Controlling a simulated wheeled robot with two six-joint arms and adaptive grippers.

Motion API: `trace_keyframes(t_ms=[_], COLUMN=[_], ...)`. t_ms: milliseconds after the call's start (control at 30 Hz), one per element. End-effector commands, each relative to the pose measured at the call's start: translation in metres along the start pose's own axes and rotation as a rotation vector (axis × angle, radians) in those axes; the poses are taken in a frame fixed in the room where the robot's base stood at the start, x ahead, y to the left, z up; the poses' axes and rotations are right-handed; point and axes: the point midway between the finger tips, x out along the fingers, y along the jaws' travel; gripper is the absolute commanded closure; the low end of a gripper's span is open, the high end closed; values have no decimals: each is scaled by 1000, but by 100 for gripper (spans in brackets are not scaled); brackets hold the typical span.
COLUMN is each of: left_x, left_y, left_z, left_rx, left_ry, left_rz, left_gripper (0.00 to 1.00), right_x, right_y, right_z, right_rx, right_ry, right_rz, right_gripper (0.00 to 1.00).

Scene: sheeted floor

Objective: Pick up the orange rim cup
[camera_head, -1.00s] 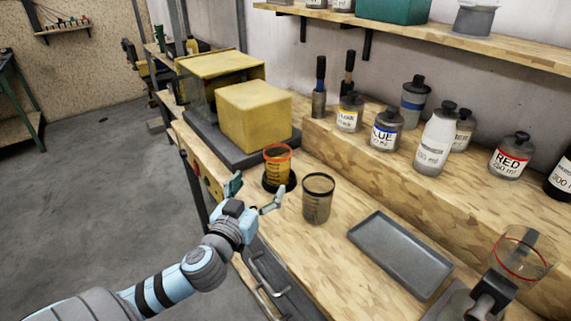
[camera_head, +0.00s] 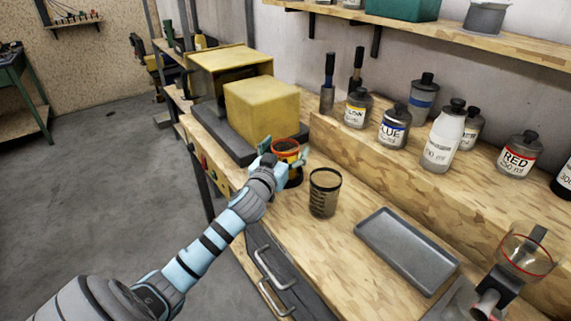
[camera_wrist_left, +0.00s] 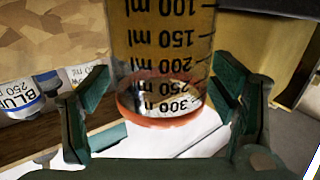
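The orange rim cup (camera_head: 286,147) is a clear measuring cup with an orange rim and a yellowish tint. It stands upright on a round dark base (camera_head: 294,178) on the workbench, in front of a yellow block. My left gripper (camera_head: 283,161) is at the cup, with its fingers on either side of it. In the left wrist view the cup (camera_wrist_left: 160,60) fills the middle, its markings upside down, between the open green fingers (camera_wrist_left: 160,108). A gap shows on the left side; contact on the right cannot be told. My right gripper is not clearly seen.
A dark-rimmed measuring cup (camera_head: 324,193) stands just right of my left gripper. A grey tray (camera_head: 406,252) and a red-rimmed clear container (camera_head: 525,252) are farther right. Yellow block (camera_head: 262,115) and labelled bottles (camera_head: 394,128) stand behind.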

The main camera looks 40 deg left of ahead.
Motion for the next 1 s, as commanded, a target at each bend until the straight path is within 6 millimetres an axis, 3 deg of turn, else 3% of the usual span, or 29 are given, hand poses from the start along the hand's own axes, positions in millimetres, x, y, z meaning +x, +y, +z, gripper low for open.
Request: trace_keyframes(t_ms=[33,367,600,767,867,1000], left_x=[0,0,0,0,0,0], left_y=[0,0,0,0,0,0], left_z=[0,0,-2,-19,-44,-97], left_rx=[0,1,1,1,1,2], left_ry=[0,1,1,4,5,8], left_rz=[0,0,0,-1,0,1], left_gripper=[32,82,83,83,83,83], right_x=[0,0,-1,-7,-16,-31], right_y=[0,-1,-1,0,1,2], right_z=[0,0,0,0,-1,-3], right_rx=[0,0,0,0,0,0], right_ry=[0,-1,-1,-1,-1,-1], right_rz=[-1,-1,-1,-1,-1,-1], right_gripper=[60,60,60,60,60,60])
